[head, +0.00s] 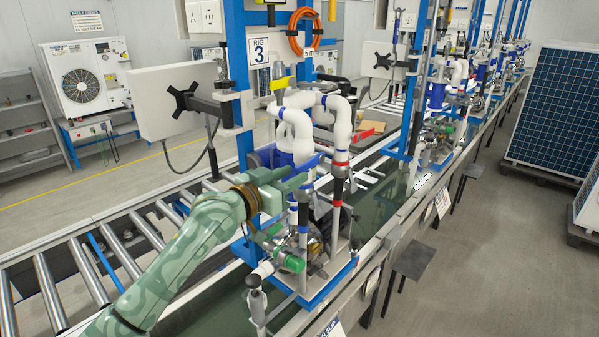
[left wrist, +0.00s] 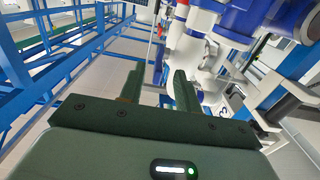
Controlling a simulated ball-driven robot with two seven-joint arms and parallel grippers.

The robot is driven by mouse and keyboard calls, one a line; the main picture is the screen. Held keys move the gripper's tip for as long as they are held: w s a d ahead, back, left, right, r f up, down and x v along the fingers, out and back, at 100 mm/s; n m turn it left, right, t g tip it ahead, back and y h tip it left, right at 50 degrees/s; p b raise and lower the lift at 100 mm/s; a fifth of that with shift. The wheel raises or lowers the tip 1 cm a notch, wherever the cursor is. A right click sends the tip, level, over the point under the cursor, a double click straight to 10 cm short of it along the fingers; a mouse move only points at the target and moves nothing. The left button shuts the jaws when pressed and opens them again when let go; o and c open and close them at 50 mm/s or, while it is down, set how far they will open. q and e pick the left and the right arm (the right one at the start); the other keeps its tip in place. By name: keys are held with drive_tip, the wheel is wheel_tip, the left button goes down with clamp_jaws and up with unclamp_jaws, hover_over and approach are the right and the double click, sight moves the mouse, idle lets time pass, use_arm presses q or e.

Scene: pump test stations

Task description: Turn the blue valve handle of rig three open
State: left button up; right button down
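Rig three stands under the sign "RIG 3" (head: 258,51), with thick white pipes (head: 339,122) and a blue frame base. A blue lever-like handle (head: 311,162) shows at the front of its pipework, and part of it is hidden by my left gripper. My left gripper (head: 308,178) is beside this handle, in front of the pipes. In the left wrist view its two green fingers (left wrist: 157,88) are apart with a gap between them, and nothing is clearly held. White pipe and blue fittings (left wrist: 235,38) lie just beyond the right finger. My right gripper is not in view.
A roller conveyor (head: 120,245) runs behind the rig at left. A grey monitor (head: 172,100) on an arm stands beside the blue post. Further rigs (head: 440,110) line the bench to the back right.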

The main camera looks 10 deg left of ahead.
sight(295, 173)
use_arm(q)
drive_tip(key=shift+x, duration=1.65)
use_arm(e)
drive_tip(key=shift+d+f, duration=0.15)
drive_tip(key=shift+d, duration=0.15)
use_arm(q)
drive_tip(key=shift+s, duration=0.1)
clamp_jaws()
